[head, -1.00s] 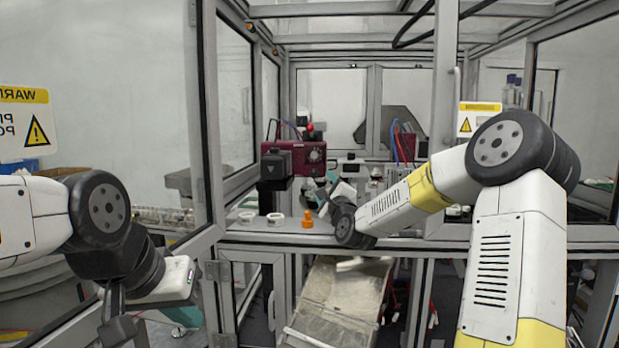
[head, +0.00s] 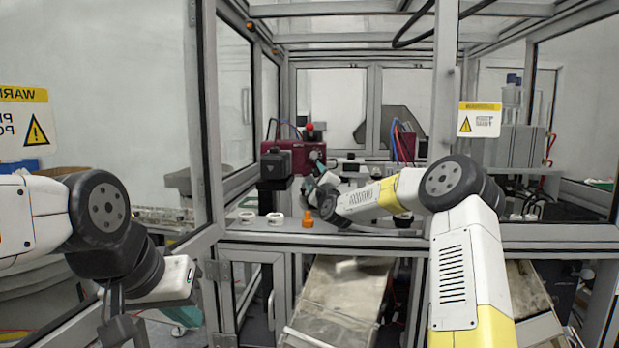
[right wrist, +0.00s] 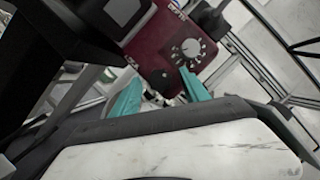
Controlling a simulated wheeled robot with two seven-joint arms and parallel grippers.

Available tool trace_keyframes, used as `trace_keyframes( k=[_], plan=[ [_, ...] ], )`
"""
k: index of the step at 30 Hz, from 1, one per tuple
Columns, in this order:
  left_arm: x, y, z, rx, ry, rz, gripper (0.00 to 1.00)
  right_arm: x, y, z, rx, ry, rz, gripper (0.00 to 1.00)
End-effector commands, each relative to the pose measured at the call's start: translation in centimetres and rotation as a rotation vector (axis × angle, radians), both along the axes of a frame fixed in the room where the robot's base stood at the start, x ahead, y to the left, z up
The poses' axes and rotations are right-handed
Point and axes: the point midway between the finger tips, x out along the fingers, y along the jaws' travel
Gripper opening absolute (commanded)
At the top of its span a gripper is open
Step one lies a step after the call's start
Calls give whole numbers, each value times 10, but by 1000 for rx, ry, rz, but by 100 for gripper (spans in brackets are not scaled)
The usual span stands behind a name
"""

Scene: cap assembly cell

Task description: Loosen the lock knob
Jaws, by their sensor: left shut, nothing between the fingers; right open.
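A maroon box (head: 297,158) stands inside the cell. In the right wrist view the box (right wrist: 150,45) has a round silver dial (right wrist: 190,48) with white marks around it, and a small dark knob (right wrist: 166,76) lower down. I cannot tell which of them is the lock knob. My right gripper (right wrist: 160,90) is open, its two teal fingers apart and pointing at the box front, with nothing visibly held. In the head view it is small and partly hidden by my arm. My left gripper (head: 122,328) is shut and empty at the lower left, outside the cell.
Two white rings (head: 275,218) and an orange piece (head: 307,219) sit on the ledge below the box. A dark block (head: 275,165) stands left of the box front. Metal frame posts (head: 443,80) surround the opening, and an angled chute (head: 335,300) lies below.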

Motion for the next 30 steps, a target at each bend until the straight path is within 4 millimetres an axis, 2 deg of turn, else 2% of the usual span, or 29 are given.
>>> trace_keyframes(
  k=[7, 15, 23, 30],
  plan=[
    [0, 0, 0, 0, 0, 0, 0, 0, 0, 0, 0, 1, 1, 53],
    [0, 0, 0, 0, 0, 0, 0, 0, 0, 0, 0, 1, 1, 0],
    [0, 0, 0, 0, 0, 0, 0, 0, 0, 0, -15, 4, 1, 0],
    [0, 0, 0, 0, 0, 0, 0, 0, 0, 1, -113, 22, 1, 0]
  ],
)
